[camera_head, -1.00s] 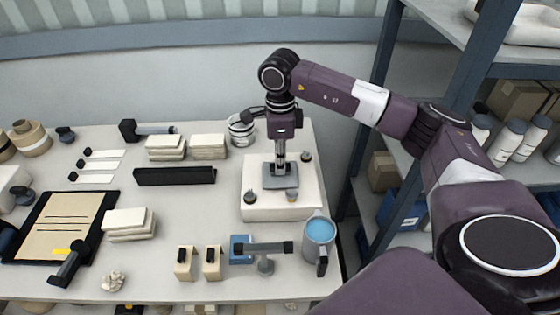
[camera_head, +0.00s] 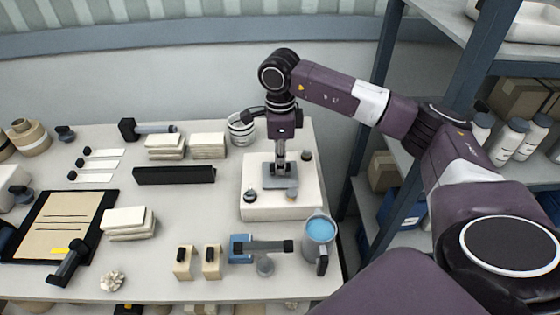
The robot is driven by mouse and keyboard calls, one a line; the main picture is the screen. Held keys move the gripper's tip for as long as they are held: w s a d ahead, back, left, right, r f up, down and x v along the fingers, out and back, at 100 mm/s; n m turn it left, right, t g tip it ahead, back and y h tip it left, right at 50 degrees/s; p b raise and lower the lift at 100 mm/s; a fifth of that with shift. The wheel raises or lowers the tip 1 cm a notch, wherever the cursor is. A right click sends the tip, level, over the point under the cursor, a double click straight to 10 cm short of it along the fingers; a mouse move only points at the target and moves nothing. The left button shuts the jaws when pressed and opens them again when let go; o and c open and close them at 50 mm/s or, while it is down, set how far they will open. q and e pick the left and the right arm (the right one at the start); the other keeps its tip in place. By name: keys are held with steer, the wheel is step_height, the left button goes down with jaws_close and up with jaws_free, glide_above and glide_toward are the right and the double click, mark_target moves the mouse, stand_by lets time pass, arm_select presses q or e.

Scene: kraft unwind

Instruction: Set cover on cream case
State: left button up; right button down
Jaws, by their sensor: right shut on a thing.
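The cream case (camera_head: 262,209) is a low, pale block on the right part of the table, with small dark and tan knobs on its top. A flat grey cover (camera_head: 270,183) is at the middle of the case's top, level or nearly so. I cannot tell whether it rests fully on the case. My right gripper (camera_head: 280,166) points straight down over the cover and is shut on its upper part. The fingers hide the part they hold. My left gripper is not in view.
A mug with blue contents (camera_head: 320,232) stands near the table's front right corner. A dark-topped stand (camera_head: 264,247) is in front of the case. A white-banded container (camera_head: 240,130) stands behind it. A black bar (camera_head: 174,175) and stacked cream blocks (camera_head: 129,222) lie to the left.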

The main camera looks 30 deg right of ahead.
steer(key=c, duration=1.8)
jaws_free()
